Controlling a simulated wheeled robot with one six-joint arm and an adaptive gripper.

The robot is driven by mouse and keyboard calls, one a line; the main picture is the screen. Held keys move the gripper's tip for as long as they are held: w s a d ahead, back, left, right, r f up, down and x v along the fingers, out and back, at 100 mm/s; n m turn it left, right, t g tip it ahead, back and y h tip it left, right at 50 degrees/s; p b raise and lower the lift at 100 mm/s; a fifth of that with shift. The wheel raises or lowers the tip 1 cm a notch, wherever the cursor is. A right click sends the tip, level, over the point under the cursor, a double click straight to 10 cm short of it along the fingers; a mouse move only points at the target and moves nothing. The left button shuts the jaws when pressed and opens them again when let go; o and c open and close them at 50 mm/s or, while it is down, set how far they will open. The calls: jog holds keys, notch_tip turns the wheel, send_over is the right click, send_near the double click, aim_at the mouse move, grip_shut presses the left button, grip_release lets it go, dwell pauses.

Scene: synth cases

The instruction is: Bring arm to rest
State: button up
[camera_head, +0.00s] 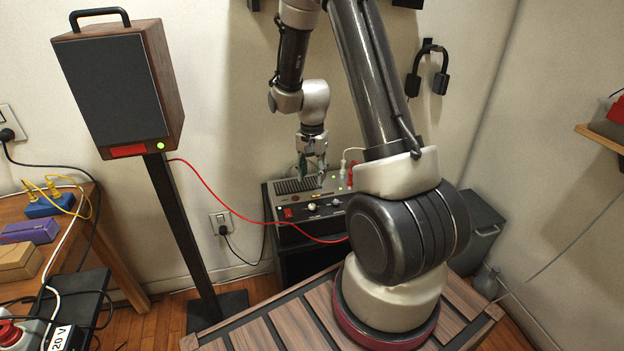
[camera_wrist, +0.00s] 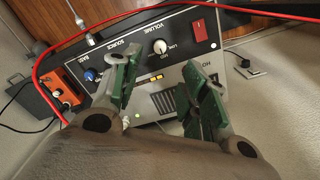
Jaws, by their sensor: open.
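My gripper (camera_head: 312,160) hangs fingers-down above the grey amplifier (camera_head: 285,204) in the head view. In the wrist view its two green-padded fingers (camera_wrist: 158,98) are apart with nothing between them. The amplifier (camera_wrist: 225,37) shows a front panel with a red switch, a white knob marked volume, a source label and a blue bass knob. My arm is stretched out from its base toward the back wall, bent downward at the wrist. Whether the fingertips touch the amplifier cannot be told.
A speaker (camera_head: 115,85) stands on a black pole at left, with a red cable (camera_head: 215,195) running to the amplifier area. Headphones (camera_head: 428,70) hang on the wall. A wooden table (camera_head: 118,262) with cables and small boxes is at left. A shelf (camera_head: 600,138) is at right.

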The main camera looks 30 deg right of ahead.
dwell(0.4)
jog(key=s+a+r+n+t, duration=0.2)
jog(key=s+r+n, duration=0.3)
jog(key=s+r, duration=0.7)
jog(key=s+a+r+n+t, duration=0.2)
jog(key=s+r+n, duration=0.3)
jog(key=s+r, duration=0.6)
notch_tip(320, 180, up, 5)
jog(key=shift+s+a+r+n, duration=0.15)
jog(key=shift+s+a+n, duration=0.25)
jog(key=shift+a, duration=0.15)
